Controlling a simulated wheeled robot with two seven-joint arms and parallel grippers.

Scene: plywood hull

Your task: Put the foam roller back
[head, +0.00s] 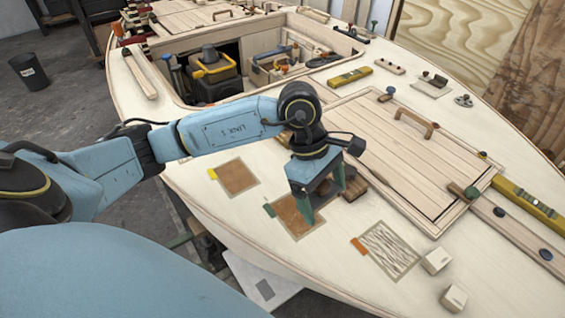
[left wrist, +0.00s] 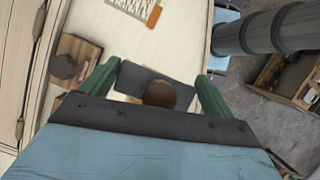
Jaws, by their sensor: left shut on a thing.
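My left gripper (head: 322,208) points down over the deck with its green fingers low over the middle brown patch (head: 287,219), the one with a green tab. My right gripper is not in view.
A brown block (head: 353,188) stands close to the gripper's right. A yellow-tabbed patch (head: 238,176) and an orange-tabbed streaked patch (head: 390,250) flank it. A handled hatch (head: 390,150), two pale blocks (head: 436,261) and an open tool well (head: 225,50) are around. The deck's edge is near.

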